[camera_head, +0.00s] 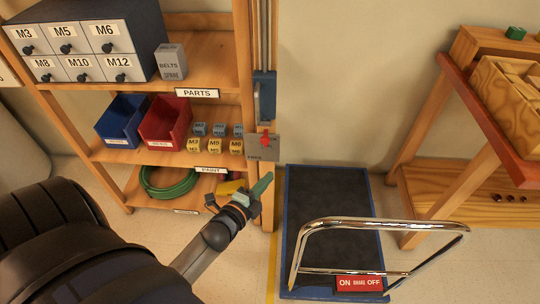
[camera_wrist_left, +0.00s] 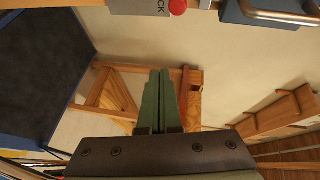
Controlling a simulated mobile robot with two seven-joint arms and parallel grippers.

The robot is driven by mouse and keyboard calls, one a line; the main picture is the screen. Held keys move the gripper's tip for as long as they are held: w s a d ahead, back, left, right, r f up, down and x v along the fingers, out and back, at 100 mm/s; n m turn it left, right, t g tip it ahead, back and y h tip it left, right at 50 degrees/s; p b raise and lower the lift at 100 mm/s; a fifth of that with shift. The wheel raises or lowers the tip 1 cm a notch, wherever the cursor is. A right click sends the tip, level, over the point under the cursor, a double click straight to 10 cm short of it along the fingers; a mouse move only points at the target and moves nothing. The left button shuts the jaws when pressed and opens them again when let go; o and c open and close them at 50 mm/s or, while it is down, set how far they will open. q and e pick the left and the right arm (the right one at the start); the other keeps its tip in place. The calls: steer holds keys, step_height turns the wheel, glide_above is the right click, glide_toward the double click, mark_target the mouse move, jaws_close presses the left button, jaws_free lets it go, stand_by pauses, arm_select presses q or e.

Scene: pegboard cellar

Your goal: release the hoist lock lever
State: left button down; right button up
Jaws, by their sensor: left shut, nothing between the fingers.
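The lock lever shows as a red knob (camera_head: 265,140) on a grey metal plate (camera_head: 262,150), fixed to the wooden post at the shelf's right end. In the left wrist view the red knob (camera_wrist_left: 177,7) is at the top edge, beside part of the plate (camera_wrist_left: 138,6) with its lettering cut off. My left gripper (camera_head: 262,184) is shut and empty, its green fingers below the plate and apart from the knob. In the left wrist view its fingers (camera_wrist_left: 159,98) are together. My right gripper is not in view.
A blue bracket with a metal handle (camera_head: 265,92) is on the post above the plate. A cart with a dark deck (camera_head: 330,200), chrome rail and red brake label (camera_head: 359,283) stands right of the post. Shelves with bins and small blocks are left. A wooden bench (camera_head: 465,120) is right.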

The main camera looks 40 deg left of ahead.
arm_select(q)
steer(key=w+m, duration=0.1)
steer(key=a+m+t, duration=0.1)
steer(key=m, duration=0.1)
steer(key=shift+w+a+r+b, duration=0.25)
steer(key=shift+w+a+b, duration=0.05)
steer(key=shift+w+b, duration=0.05)
steer(key=shift+w, duration=0.1)
steer(key=w+a, duration=0.4)
steer(key=w, duration=0.4)
steer(key=shift+a, duration=0.15)
steer(key=shift+a+f+b, duration=0.15)
steer(key=shift+b, duration=0.2)
